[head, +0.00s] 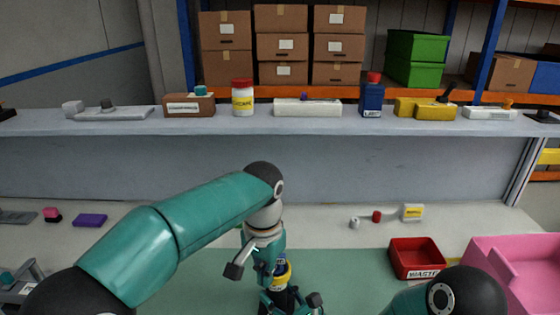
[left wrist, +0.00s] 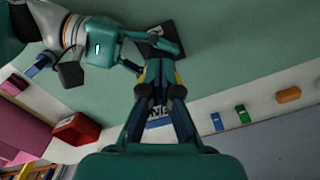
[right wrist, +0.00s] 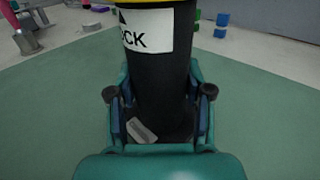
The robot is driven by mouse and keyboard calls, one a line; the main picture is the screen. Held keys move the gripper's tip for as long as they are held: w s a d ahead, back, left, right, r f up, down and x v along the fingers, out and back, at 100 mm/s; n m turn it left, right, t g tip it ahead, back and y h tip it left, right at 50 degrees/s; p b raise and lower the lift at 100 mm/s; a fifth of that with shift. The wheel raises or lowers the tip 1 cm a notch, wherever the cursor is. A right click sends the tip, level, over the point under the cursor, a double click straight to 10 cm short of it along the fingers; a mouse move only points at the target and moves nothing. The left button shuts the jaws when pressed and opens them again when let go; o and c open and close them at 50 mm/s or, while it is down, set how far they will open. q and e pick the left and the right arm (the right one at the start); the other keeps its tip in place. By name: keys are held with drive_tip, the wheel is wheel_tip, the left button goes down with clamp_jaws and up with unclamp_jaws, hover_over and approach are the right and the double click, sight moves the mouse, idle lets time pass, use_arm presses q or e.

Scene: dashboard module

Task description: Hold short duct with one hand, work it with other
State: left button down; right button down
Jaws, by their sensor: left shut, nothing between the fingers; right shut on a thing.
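The short duct is probably the upright black cylinder (right wrist: 165,80) with a yellow rim and a white label ending in "CK". My right gripper (right wrist: 160,94) is shut on it, one finger on each side. In the head view, a yellow and blue part (head: 283,270) shows beside the grippers, mostly hidden. My left gripper (left wrist: 160,78) is shut and empty, with yellow showing at both sides of its fingers. Whether it touches the duct I cannot tell. My right gripper's arm comes in at the upper left of the left wrist view, close to my left fingers.
A red waste bin (head: 418,262) and a pink bin (head: 512,275) stand on the right of the bench. Small parts, including a red one (head: 377,216), lie behind the green mat (head: 350,285). A purple block (head: 89,220) lies at left. A loaded shelf (head: 240,122) runs across the back.

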use_arm(q)
drive_tip(key=shift+f, duration=0.45)
drive_tip(key=shift+w+d, duration=0.1)
drive_tip(key=shift+w, duration=0.1)
idle(0.3)
drive_tip(key=shift+w+a, duration=0.2)
use_arm(e)
drive_tip(key=shift+s, duration=0.1)
idle(0.4)
use_arm(q)
drive_tip(key=shift+s, duration=0.15)
wheel_tip(320, 180, up, 6)
drive_tip(key=shift+s+a, duration=0.2)
drive_tip(key=shift+s, duration=0.1)
idle(0.5)
use_arm(e)
drive_tip(key=shift+c, duration=1.9)
unclamp_jaws()
